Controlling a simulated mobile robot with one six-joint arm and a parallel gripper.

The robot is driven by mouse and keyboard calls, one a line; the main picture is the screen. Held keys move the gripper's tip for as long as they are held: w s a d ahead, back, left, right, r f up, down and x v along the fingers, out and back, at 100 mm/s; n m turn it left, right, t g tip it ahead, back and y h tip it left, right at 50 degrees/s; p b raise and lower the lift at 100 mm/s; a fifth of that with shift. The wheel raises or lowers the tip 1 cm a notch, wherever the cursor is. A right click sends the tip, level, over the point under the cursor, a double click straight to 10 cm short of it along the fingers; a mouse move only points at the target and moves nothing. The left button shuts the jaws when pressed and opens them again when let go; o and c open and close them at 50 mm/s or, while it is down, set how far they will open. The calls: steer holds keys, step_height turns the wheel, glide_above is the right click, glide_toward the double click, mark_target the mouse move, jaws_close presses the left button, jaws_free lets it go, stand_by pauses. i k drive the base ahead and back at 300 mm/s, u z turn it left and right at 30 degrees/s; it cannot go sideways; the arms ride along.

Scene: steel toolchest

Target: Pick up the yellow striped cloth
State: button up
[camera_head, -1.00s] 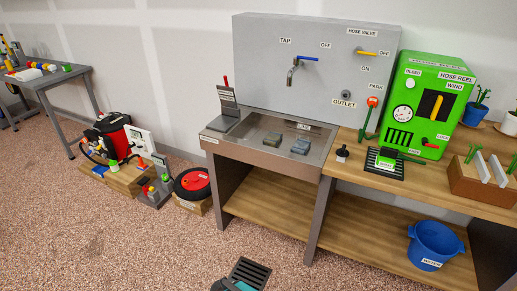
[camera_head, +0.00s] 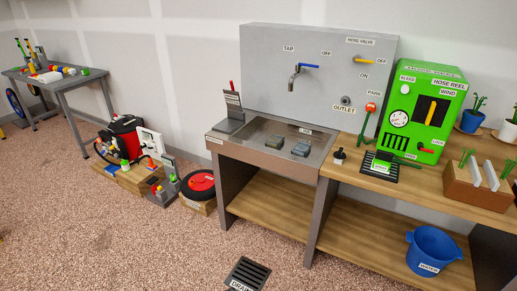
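Two small folded-looking items lie in the shallow steel basin (camera_head: 262,157) of the bench. The left one (camera_head: 275,142) is grey-olive and the right one (camera_head: 301,149) is blue-grey. They are too small to tell whether either is the yellow striped cloth. No clearly yellow striped cloth shows elsewhere. My gripper is not in view.
A tap (camera_head: 295,77) stands above the basin on a grey panel. A green hose reel box (camera_head: 423,110) and a blue bucket (camera_head: 434,249) are at right. A wheel (camera_head: 199,184) and clutter lie left. A floor drain (camera_head: 248,273) is in front; the floor at left is open.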

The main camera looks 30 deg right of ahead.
mark_target(276, 141)
steer(key=z, duration=0.15)
steer(key=i, duration=0.95)
steer(key=u, duration=0.05)
